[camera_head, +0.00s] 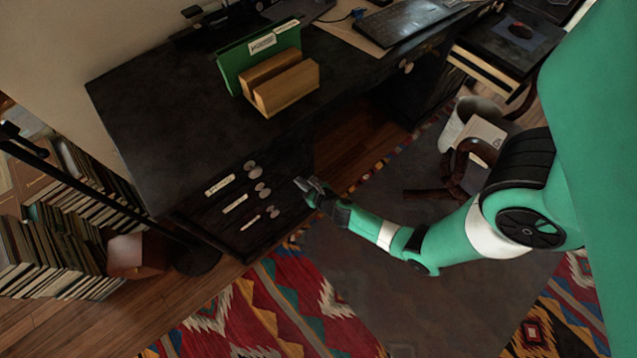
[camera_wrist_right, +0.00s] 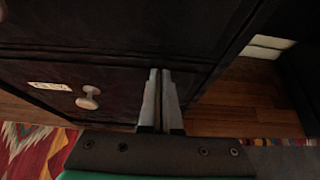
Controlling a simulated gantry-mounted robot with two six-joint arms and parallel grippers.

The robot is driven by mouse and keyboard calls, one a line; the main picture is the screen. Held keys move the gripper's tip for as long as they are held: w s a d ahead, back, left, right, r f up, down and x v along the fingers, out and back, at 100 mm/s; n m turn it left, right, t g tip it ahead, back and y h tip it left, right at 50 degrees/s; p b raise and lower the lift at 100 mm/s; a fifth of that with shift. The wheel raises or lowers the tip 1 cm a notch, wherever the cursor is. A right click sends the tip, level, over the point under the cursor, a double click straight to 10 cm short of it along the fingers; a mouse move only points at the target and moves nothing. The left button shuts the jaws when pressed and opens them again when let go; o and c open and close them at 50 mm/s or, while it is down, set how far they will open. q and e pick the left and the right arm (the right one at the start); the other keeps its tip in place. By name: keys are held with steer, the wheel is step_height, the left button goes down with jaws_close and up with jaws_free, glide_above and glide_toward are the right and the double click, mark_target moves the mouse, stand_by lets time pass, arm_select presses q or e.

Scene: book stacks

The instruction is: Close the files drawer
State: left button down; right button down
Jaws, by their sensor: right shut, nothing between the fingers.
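The dark desk (camera_head: 150,110) has a stack of drawers at its left end, with pale labels and round knobs. The lettering is too small to read, so I cannot tell which is the files drawer. No clear gap shows around the fronts. My right gripper (camera_head: 308,187) is shut and empty, just right of the drawer fronts. In the right wrist view, its fingers (camera_wrist_right: 160,100) are together before the right part of a drawer front (camera_wrist_right: 115,78), which has a knob (camera_wrist_right: 88,98) and a label. I cannot tell whether they touch. My left gripper is not in view.
A green file holder (camera_head: 240,62) and wooden organizer (camera_head: 282,85) stand on the desk, with a keyboard (camera_head: 415,22) farther right. Books (camera_head: 45,240) and a dark stand (camera_head: 195,258) are at left. A white bin (camera_head: 465,118) is at right. Patterned rug covers the floor in front.

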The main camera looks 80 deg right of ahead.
steer(key=f+p+v, duration=0.1)
steer(key=p+v, duration=0.2)
steer(key=v, duration=0.9)
steer(key=shift+s+a+f, duration=0.2)
steer(key=shift+s+a, duration=0.25)
steer(key=shift+s, duration=0.05)
